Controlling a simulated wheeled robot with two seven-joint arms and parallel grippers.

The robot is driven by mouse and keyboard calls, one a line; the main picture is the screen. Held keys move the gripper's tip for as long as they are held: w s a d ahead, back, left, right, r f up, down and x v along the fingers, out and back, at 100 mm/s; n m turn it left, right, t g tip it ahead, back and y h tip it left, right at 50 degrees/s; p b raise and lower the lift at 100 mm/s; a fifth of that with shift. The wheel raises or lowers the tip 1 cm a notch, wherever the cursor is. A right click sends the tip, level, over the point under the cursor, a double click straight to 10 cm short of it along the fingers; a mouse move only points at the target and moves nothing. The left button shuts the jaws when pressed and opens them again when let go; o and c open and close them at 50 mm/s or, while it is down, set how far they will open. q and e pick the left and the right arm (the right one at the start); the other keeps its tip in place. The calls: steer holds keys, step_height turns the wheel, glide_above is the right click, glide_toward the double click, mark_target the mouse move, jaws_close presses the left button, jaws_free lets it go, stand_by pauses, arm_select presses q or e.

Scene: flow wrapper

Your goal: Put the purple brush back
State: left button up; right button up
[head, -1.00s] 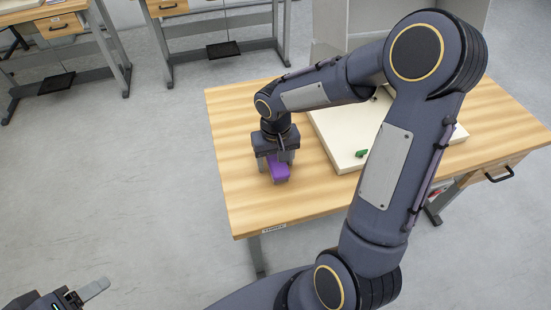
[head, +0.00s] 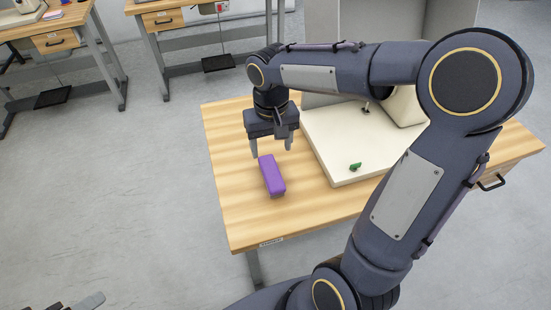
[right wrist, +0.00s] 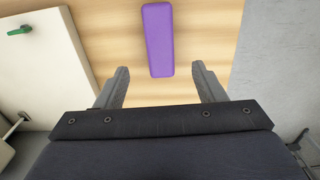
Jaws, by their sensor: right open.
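The purple brush (head: 272,176) lies on the wooden table (head: 237,213), left of the cream machine base. It also shows in the right wrist view (right wrist: 158,40), beyond the fingertips and between their lines. My right gripper (head: 271,150) is open and empty, raised above the table just behind the brush. Its two fingers show apart in the right wrist view (right wrist: 160,80), with nothing between them. Only a bit of my left gripper (head: 88,302) shows at the bottom left edge of the head view; its jaws cannot be made out.
A cream machine base (head: 325,150) with a small green part (head: 355,166) on it stands right of the brush. A grey panel rises behind it. Other workbenches (head: 185,18) stand at the back, apart across the floor.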

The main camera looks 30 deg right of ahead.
steer(key=s+a+r+t+y, duration=0.1)
steer(key=s+a+t+y, duration=0.1)
steer(key=s, duration=0.6)
steer(key=s+a+r+n+t+y, duration=0.1)
steer(key=s+a+t, duration=0.1)
steer(key=s, duration=0.6)
steer(key=shift+s+t+y, duration=0.35)
steer(key=shift+t+y, duration=0.05)
steer(key=shift+t, duration=0.3)
